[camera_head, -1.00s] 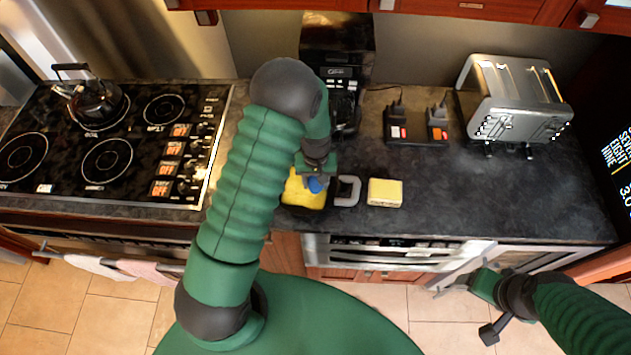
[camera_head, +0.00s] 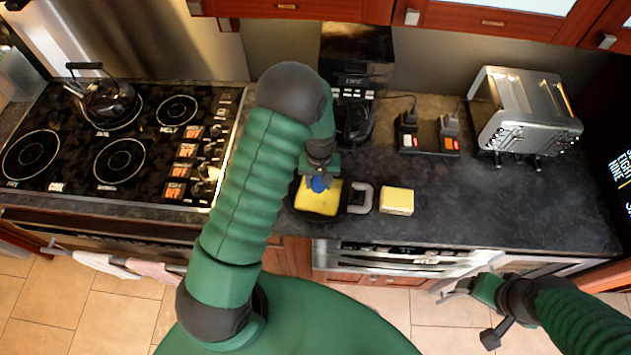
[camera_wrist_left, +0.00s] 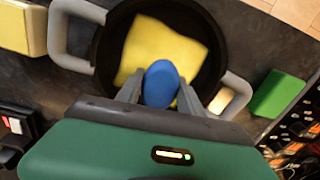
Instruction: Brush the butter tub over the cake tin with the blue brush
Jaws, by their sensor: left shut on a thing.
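A dark round cake tin (camera_head: 300,208) with grey handles stands on the counter, with a yellow slab inside. It also shows in the left wrist view (camera_wrist_left: 105,60). My left gripper (camera_head: 319,180) is shut on the blue brush (camera_wrist_left: 161,84), whose blue part shows between the fingers over the yellow slab. I cannot tell whether the brush touches the slab. A yellow block (camera_head: 396,201), likely the butter tub, stands just right of the tin, apart from it. My right gripper (camera_head: 465,285) is low at the right, in front of the counter, open and empty.
A green block (camera_wrist_left: 277,93) lies beside the tin; my arm hides it in the head view. A stove (camera_head: 110,140) with a kettle (camera_head: 108,103) is left. A toaster (camera_head: 525,110) and a dark coffee machine (camera_head: 356,80) stand at the back. The right counter is clear.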

